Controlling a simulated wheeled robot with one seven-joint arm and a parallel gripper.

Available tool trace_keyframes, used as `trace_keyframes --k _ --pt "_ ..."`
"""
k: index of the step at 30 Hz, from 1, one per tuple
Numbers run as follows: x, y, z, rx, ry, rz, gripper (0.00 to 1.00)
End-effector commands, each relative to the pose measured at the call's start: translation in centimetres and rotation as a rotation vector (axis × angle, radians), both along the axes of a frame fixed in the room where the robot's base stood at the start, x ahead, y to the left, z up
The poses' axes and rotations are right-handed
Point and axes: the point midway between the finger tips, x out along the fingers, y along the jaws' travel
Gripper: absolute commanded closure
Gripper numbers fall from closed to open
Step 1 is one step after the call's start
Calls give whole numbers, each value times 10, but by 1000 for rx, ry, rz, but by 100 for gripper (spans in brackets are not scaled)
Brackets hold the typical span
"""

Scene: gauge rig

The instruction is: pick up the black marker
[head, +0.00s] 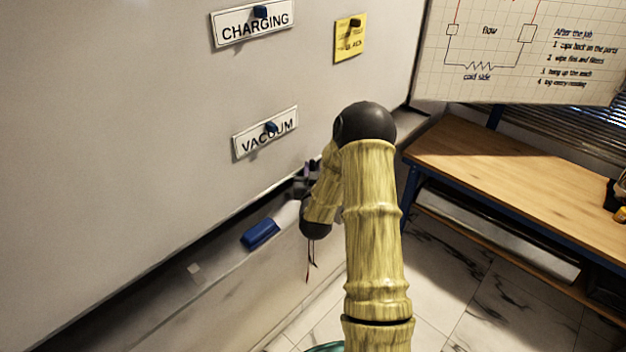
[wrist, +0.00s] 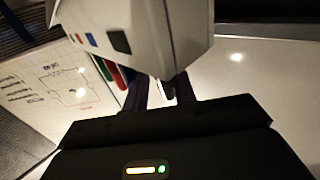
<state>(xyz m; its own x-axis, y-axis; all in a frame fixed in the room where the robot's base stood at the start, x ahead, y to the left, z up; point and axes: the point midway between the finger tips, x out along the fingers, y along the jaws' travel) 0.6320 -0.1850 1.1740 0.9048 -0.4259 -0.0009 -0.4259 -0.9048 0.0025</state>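My gripper (wrist: 168,92) shows in the wrist view with its two dark fingers apart, close under a white holder (wrist: 150,30). The holder has blue, red and black squares on its face. A narrow dark shape, perhaps the black marker (wrist: 168,88), shows in the gap between the fingers. Most of it is hidden by the holder, and I cannot tell whether the fingers touch it. Red, green and blue markers stick out beside the holder, left of the fingers. In the head view my arm hides most of the gripper, and I cannot make out the black marker.
In the head view a blue eraser (head: 260,233) lies on the ledge under the whiteboard (head: 120,130). Signs reading CHARGING (head: 252,22) and VACUUM (head: 265,134) hang on the board. A wooden workbench (head: 530,190) stands at the right, with open floor before it.

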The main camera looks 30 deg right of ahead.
Motion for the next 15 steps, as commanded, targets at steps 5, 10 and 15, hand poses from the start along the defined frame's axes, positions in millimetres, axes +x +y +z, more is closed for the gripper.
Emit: trace_keyframes --k 5,10,15 --pt "2 8 0 1 0 13 73" --pt "1 5 0 1 0 8 100" --pt "0 2 0 1 0 3 100"
